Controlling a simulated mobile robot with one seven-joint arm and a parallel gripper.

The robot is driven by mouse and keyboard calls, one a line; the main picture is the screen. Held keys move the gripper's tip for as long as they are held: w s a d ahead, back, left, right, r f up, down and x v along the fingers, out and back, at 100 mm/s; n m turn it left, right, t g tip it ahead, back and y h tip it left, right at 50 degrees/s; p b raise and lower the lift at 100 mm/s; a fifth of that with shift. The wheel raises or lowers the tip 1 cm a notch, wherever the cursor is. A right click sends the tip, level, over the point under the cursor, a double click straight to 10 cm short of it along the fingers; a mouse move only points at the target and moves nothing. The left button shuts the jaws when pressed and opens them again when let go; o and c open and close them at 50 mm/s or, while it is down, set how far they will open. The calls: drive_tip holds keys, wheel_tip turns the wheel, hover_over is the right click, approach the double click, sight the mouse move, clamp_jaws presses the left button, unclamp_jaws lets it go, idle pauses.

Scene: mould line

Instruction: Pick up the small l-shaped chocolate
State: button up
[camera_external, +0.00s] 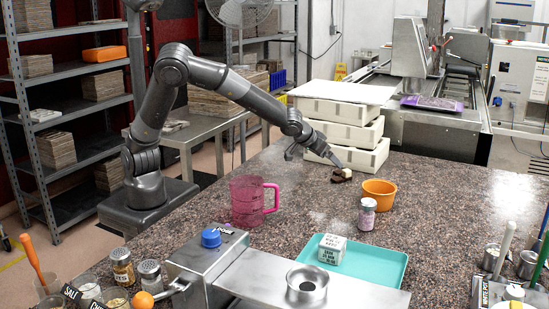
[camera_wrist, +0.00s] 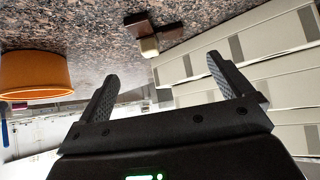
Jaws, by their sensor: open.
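Dark brown chocolate (camera_external: 338,179) lies on the speckled stone counter, with a small pale block (camera_external: 347,173) against it. In the wrist view the brown chocolate (camera_wrist: 138,21) shows at the top, with the pale block (camera_wrist: 149,46) touching it; a second brown part (camera_wrist: 171,32) lies beside it. I cannot tell whether the brown parts are one L-shaped piece or several. My gripper (camera_external: 333,159) is just above and behind them. In the wrist view its two fingers (camera_wrist: 162,72) are spread apart with nothing between them.
Stacked cream trays (camera_external: 345,136) stand close behind the chocolate. An orange bowl (camera_external: 379,194) is to its right, and a pink-labelled jar (camera_external: 367,215) stands in front of the bowl. A pink jug (camera_external: 246,202) stands to the left. A teal tray (camera_external: 385,266) lies nearer the camera.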

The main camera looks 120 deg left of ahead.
sight(346, 175)
drive_tip(key=x, duration=0.4)
drive_tip(key=shift+a+f, duration=0.15)
drive_tip(key=shift+f, duration=0.05)
drive_tip(key=shift+r+x, duration=0.2)
drive_tip(key=shift+x, duration=2.45)
drive_tip(key=shift+a, duration=0.2)
drive_tip(key=c, duration=1.2)
drive_tip(key=shift+c, duration=0.2)
drive_tip(key=shift+r, duration=0.15)
